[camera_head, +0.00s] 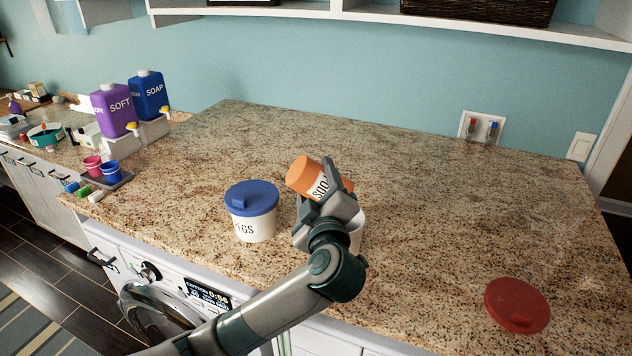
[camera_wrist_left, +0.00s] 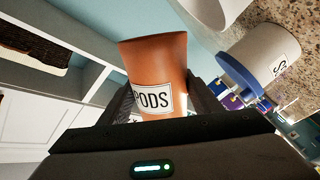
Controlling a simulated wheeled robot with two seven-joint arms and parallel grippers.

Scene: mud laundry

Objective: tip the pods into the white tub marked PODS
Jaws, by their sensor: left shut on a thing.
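An orange container (camera_head: 304,174) with a white PODS label is held by my left gripper (camera_head: 330,198). The fingers close on its sides, and it is strongly tilted. It also shows in the left wrist view (camera_wrist_left: 157,70), between the left gripper's fingers (camera_wrist_left: 160,100). A white tub (camera_head: 357,232) stands on the counter just below and behind my left gripper. The gripper and wrist hide much of this tub, and its label does not show. No pods are visible, and the insides of container and tub are hidden. My right gripper is out of view.
A white tub with a blue lid (camera_head: 252,200), its label partly reading EGS, stands left of the gripper. A red lid (camera_head: 516,305) lies at the front right. Purple SOFT (camera_head: 112,110) and blue SOAP (camera_head: 149,97) bottles stand far left. The granite counter (camera_head: 430,190) is clear behind.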

